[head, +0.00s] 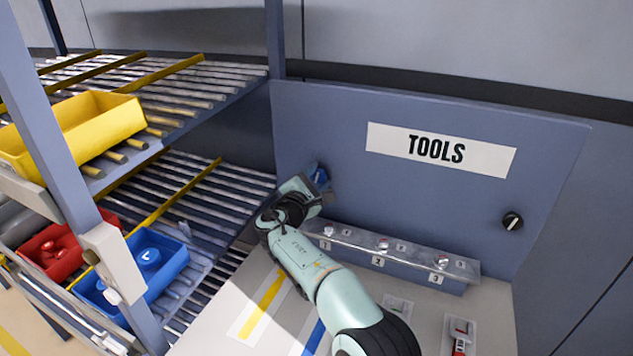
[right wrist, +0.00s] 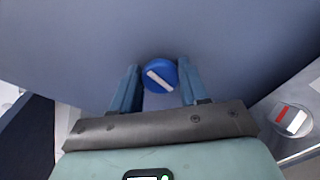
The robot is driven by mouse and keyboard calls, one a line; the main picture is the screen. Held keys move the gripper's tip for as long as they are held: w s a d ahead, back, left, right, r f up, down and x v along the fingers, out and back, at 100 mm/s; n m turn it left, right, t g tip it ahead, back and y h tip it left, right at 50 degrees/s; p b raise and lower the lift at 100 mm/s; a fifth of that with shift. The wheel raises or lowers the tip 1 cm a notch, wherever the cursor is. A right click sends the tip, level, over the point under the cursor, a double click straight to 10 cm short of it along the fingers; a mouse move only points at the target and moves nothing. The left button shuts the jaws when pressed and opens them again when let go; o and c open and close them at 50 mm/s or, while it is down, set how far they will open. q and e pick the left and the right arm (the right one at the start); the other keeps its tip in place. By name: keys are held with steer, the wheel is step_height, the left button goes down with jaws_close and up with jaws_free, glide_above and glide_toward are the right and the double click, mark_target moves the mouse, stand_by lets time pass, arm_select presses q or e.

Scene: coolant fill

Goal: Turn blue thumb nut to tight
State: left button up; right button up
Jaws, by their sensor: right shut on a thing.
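The blue thumb nut (right wrist: 160,75) is a round blue knob with a white bar across its face, on the blue-grey panel. In the right wrist view the bar runs at a slant, from upper left to lower right. In the head view the nut (head: 320,176) is partly hidden by my right gripper (head: 312,184). My right gripper also shows in the right wrist view (right wrist: 157,88), its two fingers on either side of the nut and shut on it. Any tight mark around the nut is not visible. My left gripper is out of view.
A TOOLS sign (head: 440,150) and a black knob (head: 512,221) are on the panel. A numbered rail (head: 390,258) stands below. Roller shelves at left hold a yellow bin (head: 80,128), a red bin (head: 45,262) and a blue bin (head: 165,275).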

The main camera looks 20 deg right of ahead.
stand_by(0.3)
steer(key=o, duration=1)
steer(key=b+v, duration=0.2)
steer(key=v, duration=1.1)
steer(key=shift+s+a, duration=0.15)
